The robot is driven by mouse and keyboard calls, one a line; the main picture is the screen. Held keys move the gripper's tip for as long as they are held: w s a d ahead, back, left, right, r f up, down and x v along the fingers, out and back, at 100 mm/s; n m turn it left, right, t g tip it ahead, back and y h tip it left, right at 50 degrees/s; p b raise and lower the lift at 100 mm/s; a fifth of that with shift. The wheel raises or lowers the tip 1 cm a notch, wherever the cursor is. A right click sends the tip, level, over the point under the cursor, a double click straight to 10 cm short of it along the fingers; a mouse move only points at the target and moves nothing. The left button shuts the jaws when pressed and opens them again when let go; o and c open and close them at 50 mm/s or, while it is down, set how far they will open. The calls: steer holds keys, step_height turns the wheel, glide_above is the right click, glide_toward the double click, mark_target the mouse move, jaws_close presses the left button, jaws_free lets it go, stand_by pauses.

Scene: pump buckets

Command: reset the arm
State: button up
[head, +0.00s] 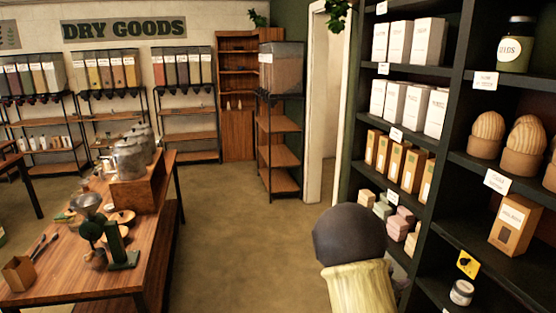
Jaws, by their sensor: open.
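My gripper is not in the head view. A dark rounded shape above a pale, ridged cylinder stands at the bottom, right of centre, close to the camera. It looks like a link of my own arm, but I cannot tell for sure. No fingers or held thing show on it. It hides part of the lowest visible goods on the right-hand shelves and some of the floor.
A wooden table (60,282) with metal canisters (129,160) and a green scale-like device (121,247) is at left. Dispenser racks line the back. The middle floor (235,240) is clear.

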steer(key=s+a+n+y, duration=0.3)
steer(key=a+y, duration=0.2)
steer(key=a, duration=0.2)
steer(key=s+a+n+y, duration=0.4)
steer(key=a+y, duration=0.1)
steer(key=a, duration=0.2)
steer(key=s+a+n+g+y, duration=0.1)
steer(key=s+a+n+g, duration=0.1)
steer(key=s, duration=0.6)
steer(key=s+a+n+g+y, duration=0.1)
steer(key=s+a+n+g, duration=0.1)
steer(key=s, duration=0.6)
steer(key=shift+s+a+r+n+g, duration=0.15)
steer(key=shift+r+n+g, duration=0.1)
steer(key=shift+n+g, duration=0.25)
